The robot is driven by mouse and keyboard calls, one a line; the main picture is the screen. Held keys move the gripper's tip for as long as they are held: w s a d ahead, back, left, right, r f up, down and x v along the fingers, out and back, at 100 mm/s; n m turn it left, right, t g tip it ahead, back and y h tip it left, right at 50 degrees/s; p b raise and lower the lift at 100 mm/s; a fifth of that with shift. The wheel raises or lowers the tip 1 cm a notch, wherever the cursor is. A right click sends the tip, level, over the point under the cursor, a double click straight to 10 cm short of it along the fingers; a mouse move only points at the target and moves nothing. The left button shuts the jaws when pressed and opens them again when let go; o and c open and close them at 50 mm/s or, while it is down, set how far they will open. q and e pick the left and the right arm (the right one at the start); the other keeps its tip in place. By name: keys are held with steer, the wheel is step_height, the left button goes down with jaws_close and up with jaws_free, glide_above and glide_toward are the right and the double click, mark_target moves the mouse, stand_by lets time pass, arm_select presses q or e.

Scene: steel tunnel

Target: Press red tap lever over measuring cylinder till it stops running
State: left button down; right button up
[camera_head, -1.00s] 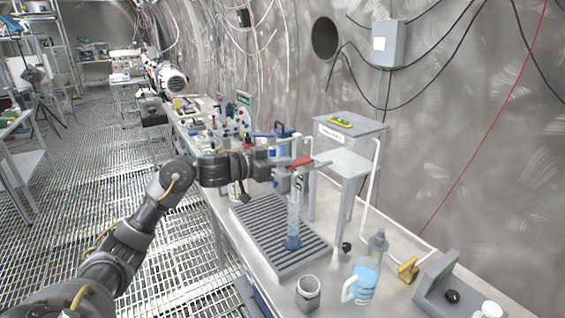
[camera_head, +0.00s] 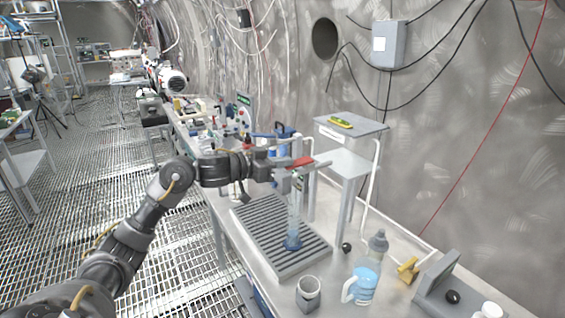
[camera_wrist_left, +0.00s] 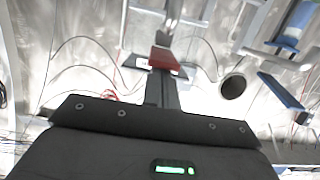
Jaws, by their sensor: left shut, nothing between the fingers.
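The red tap lever (camera_head: 302,162) sits above the slatted drip tray (camera_head: 262,222). The clear measuring cylinder (camera_head: 294,212) stands upright on the tray below it, with a blue base. My left gripper (camera_head: 284,169) is shut and empty at the lever, its fingertips at or just under the red part. In the left wrist view the red lever (camera_wrist_left: 163,58) lies just beyond the closed fingertips (camera_wrist_left: 161,78). I cannot tell whether they touch. The tap's spout is mostly hidden behind my gripper, and the liquid level is unclear. My right gripper is not in view.
A grey stand (camera_head: 347,162) rises behind the tray. More equipment crowds the bench's far end.

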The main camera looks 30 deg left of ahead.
arm_select(q)
steer(key=s+a+r+p, duration=0.1)
steer(key=s+a+r, duration=0.3)
steer(key=s, duration=0.5)
steer(key=shift+a+r, duration=0.15)
steer(key=shift+r, duration=0.9)
steer(key=shift+w, duration=0.1)
stand_by(0.4)
